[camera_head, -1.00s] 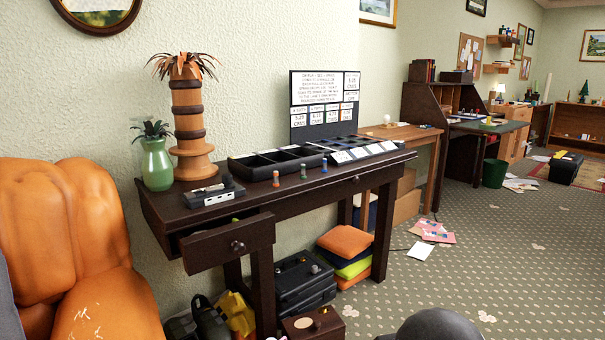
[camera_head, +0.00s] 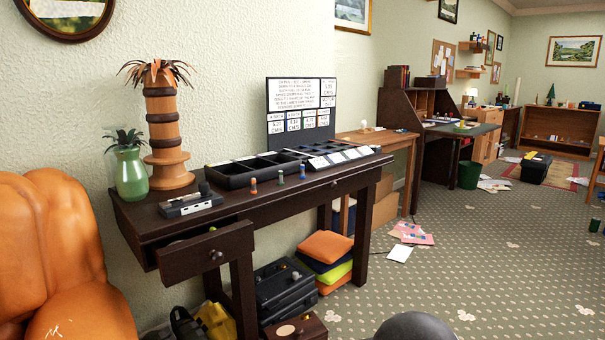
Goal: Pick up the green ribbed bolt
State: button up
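Three small bolt-like pieces stand upright in a row along the front of the dark wooden table (camera_head: 330,185). The middle one is the green bolt (camera_head: 280,178); it is too small here to make out ribs. An orange-brown bolt (camera_head: 253,186) stands to its left and a blue bolt (camera_head: 302,173) to its right, both apart from it. Nothing covers the green bolt. My gripper is not in view.
Behind the bolts lie a black compartment tray (camera_head: 232,182) and an upright sign board (camera_head: 301,105). A drawer (camera_head: 207,257) juts out at the table's front left. An orange chair (camera_head: 50,255) stands left. Cases and cushions (camera_head: 325,247) sit below.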

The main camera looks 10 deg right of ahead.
aim_at(281, 183)
jog(key=z, duration=0.85)
jog(key=i, duration=1.15)
jog(key=u, duration=1.75)
